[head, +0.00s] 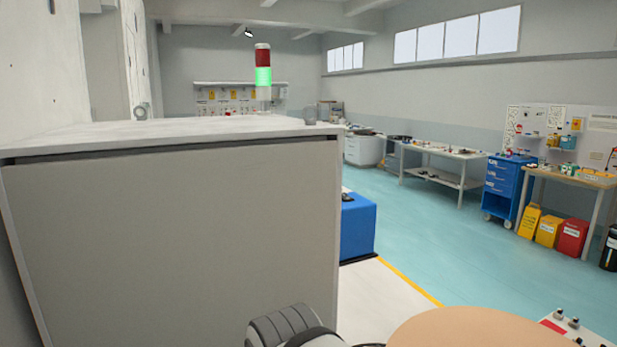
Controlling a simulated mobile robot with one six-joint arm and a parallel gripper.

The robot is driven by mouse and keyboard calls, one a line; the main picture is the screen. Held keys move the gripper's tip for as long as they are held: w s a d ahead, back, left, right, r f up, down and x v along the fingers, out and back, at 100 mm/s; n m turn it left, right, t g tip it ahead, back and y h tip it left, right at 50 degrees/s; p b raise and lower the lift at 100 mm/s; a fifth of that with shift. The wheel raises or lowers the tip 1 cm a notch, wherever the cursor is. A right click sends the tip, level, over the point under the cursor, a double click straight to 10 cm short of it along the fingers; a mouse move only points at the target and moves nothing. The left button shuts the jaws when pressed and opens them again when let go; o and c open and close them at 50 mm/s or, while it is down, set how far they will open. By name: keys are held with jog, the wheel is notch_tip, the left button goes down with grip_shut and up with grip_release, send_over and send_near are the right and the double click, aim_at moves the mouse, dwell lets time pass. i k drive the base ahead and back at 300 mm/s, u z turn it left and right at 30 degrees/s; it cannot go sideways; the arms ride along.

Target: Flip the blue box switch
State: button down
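A blue box (358,230) stands on the floor area right of the large grey cabinet. Its left part is hidden behind the cabinet. A small dark item (347,198) sits on its top edge; it is too small to tell whether it is a switch or how it is set. My gripper is not in view, so its place relative to the blue box cannot be seen.
The large grey cabinet (180,240) fills the near left. A ribbed grey part (285,328) and a tan round surface (465,328) are at the bottom. A panel with knobs (585,328) is bottom right. Blue-green floor (440,240) is clear before the far benches.

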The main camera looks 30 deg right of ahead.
aim_at(344, 197)
jog(key=z, duration=0.05)
jog(key=i, duration=0.7)
jog(key=z, duration=2.4)
